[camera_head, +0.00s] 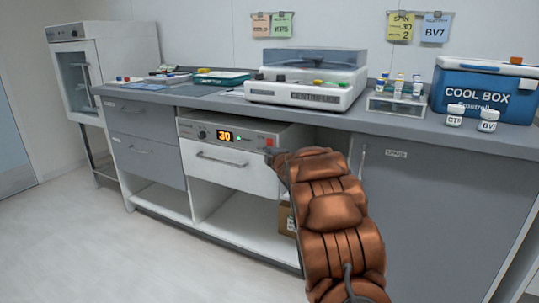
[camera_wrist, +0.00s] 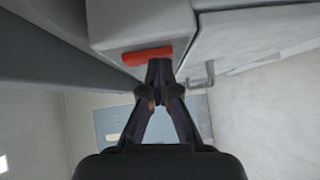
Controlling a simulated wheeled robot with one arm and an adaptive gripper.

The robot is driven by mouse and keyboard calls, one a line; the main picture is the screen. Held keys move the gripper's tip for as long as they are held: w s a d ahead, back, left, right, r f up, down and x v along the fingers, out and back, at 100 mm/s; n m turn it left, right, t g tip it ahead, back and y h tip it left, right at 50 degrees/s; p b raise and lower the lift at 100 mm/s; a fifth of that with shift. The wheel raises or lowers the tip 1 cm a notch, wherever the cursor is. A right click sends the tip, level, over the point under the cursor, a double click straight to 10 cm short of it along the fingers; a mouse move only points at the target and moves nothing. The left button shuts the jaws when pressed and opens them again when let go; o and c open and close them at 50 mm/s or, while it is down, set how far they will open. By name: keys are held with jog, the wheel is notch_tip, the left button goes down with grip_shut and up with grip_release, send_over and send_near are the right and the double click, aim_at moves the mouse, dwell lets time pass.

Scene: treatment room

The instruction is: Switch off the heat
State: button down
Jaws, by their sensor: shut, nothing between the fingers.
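A heating unit (camera_head: 230,149) is built in under the worktop, with a knob at its left, an orange display (camera_head: 224,136) reading 30 and a small green mark beside it. A red switch (camera_head: 269,142) sits at the right end of its panel. The red switch also shows in the wrist view (camera_wrist: 147,56). My gripper (camera_wrist: 160,64) is shut and empty, its fingertips at the lower edge of the red switch; I cannot tell whether they touch it. In the head view my arm's end hides the tips of my gripper.
The grey worktop (camera_head: 205,98) overhangs the panel. On it stand a centrifuge (camera_head: 305,92), a vial rack (camera_head: 396,104) and a blue cool box (camera_head: 484,92). A drawer handle (camera_head: 220,158) sticks out below the panel. The floor in front is clear.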

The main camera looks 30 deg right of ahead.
jog(key=shift+f, duration=0.1)
jog(key=s+a+f, duration=0.1)
jog(key=s+a, duration=0.4)
jog(key=s, duration=0.6)
jog(key=shift+s+a+f, duration=0.35)
dwell(0.4)
dwell(0.4)
